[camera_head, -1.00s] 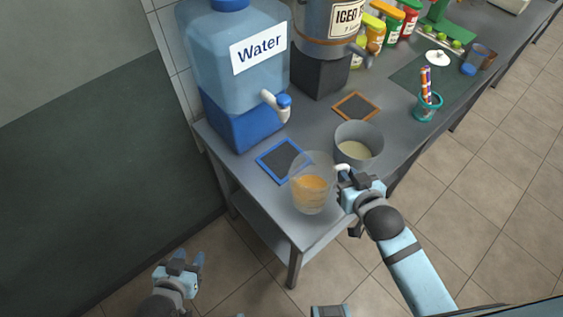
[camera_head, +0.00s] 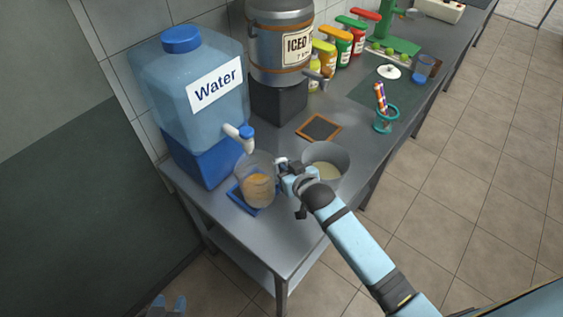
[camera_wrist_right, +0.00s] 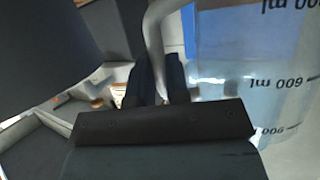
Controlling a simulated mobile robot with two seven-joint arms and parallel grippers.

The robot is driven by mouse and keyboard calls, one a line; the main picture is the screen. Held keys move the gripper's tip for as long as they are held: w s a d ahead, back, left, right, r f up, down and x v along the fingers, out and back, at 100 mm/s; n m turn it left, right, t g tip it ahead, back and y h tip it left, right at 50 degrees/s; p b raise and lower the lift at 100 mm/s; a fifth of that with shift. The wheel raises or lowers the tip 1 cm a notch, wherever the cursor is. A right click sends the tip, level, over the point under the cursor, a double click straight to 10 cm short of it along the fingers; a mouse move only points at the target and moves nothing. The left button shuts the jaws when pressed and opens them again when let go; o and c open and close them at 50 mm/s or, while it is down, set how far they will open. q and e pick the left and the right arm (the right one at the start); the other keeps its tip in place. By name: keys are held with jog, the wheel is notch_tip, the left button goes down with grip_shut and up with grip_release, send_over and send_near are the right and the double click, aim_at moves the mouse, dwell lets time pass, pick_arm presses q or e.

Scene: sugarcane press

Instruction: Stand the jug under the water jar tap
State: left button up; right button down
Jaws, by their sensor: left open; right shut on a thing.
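My right gripper (camera_head: 284,168) is shut on the jug's handle, at the jug's right side. In the right wrist view the handle (camera_wrist_right: 154,40) runs between the fingers, and the jug's marked wall (camera_wrist_right: 230,75) fills the right. The water jar (camera_head: 192,90) stands on a blue base. My left gripper (camera_head: 168,303) is open and empty, low at the bottom edge, partly cut off.
A grey bowl (camera_head: 326,165) with pale contents stands just right of my right gripper. The iced tea urn (camera_head: 282,45) stands behind, with an orange-framed mat (camera_head: 318,128) before it. The counter's front left corner (camera_head: 285,255) is clear.

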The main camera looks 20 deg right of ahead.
jog(key=w, duration=0.4)
jog(key=shift+a+r, duration=0.15)
jog(key=shift+a, duration=0.2)
jog(key=shift+s+f+p, duration=0.2)
jog(key=shift+f+p, duration=0.1)
jog(key=shift+f, duration=0.65)
jog(key=c, duration=1.1)
grip_release()
jog(key=v, duration=1.2)
jog(key=s+f+g, duration=0.1)
jog(key=s+f, duration=0.4)
jog(key=s, duration=0.4)
jog(key=s+d+f+n+g, duration=0.1)
jog(key=s+f, duration=0.4)
jog(key=s, duration=0.4)
jog(key=shift+f+y+b, duration=0.15)
jog(key=shift+y+b, duration=0.15)
jog(key=shift+y, duration=0.1)
